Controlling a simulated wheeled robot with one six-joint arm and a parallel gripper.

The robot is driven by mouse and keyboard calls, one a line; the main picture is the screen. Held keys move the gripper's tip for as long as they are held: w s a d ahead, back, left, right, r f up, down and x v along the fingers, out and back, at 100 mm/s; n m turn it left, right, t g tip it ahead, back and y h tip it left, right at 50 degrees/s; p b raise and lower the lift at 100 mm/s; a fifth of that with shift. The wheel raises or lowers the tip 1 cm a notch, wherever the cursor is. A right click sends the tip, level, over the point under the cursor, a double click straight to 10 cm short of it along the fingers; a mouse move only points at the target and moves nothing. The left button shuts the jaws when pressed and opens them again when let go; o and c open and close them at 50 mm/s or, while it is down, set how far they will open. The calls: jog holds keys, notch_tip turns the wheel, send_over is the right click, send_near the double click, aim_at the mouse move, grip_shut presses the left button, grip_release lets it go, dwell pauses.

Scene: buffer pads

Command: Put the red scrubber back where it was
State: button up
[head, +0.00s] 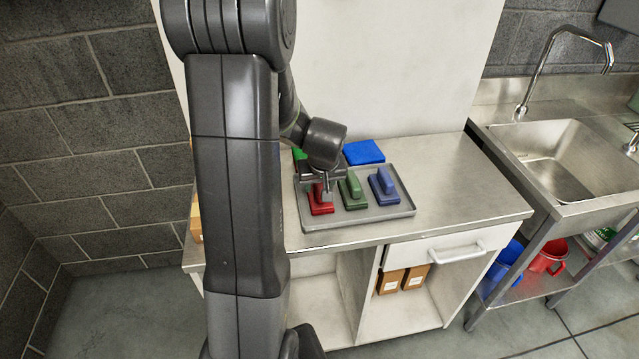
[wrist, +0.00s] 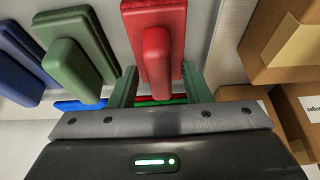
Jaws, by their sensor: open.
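The red scrubber (head: 320,207) sits at the left end of the grey tray (head: 370,221) on the steel counter, partly hidden by my gripper. My gripper (head: 325,192) is open and low over it. In the wrist view, the red scrubber's handle (wrist: 157,55) reaches between the two fingers of my gripper (wrist: 160,88), with a finger on each side. I cannot tell whether the fingers touch it. A blue pad (head: 363,152) and a green pad (head: 298,154) lie behind the tray. A thin red strip (wrist: 150,98) shows beyond the fingers in the wrist view.
A green scrubber (head: 353,192) and a blue scrubber (head: 384,187) stand in the tray to the right. Cardboard boxes (wrist: 288,40) are on the right in the wrist view. A sink (head: 565,160) is at the right. The counter's right part is clear.

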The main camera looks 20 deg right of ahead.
jog(key=v, duration=1.2)
jog(key=shift+d, duration=0.1)
jog(key=x, duration=1.2)
jog(key=shift+f, duration=0.15)
notch_tip(320, 180, up, 2)
jog(key=shift+r, duration=0.55)
